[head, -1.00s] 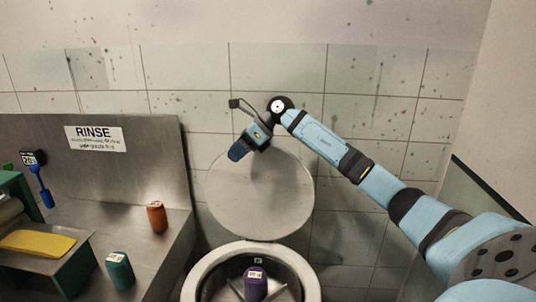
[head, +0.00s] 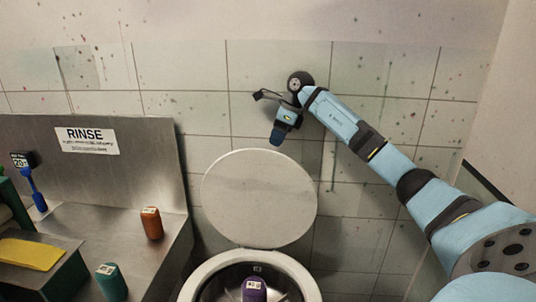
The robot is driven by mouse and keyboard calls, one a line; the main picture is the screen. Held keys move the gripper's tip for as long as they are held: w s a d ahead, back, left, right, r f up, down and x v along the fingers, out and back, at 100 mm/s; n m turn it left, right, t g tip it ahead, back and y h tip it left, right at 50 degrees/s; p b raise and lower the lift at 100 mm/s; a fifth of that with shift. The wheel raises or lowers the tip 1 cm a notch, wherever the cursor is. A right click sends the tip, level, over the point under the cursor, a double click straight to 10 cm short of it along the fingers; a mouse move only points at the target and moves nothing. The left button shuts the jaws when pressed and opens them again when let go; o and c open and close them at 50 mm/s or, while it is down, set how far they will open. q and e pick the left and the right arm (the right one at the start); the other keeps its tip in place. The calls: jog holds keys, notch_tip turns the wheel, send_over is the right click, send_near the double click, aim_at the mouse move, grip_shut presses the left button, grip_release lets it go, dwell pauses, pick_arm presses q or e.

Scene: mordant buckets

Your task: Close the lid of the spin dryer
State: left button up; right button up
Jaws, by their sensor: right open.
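The spin dryer (head: 205,277) stands at the bottom centre, with a white round rim and a dark drum. Its round grey lid (head: 258,200) is open and stands up at the back of the rim, in front of the tiled wall. A purple labelled container (head: 254,291) sits inside the drum. My right gripper (head: 277,140) is above the lid's top edge, pointing down, with a small gap showing between them in the picture. It is open and holds nothing that I can see. My left gripper is out of view.
A blue-handled tool (head: 36,190) hangs on the backsplash. The tiled wall is close behind the lid.

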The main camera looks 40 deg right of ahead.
aim_at(268, 155)
jog(key=p+x, duration=0.1)
jog(key=x, duration=0.6)
grip_shut()
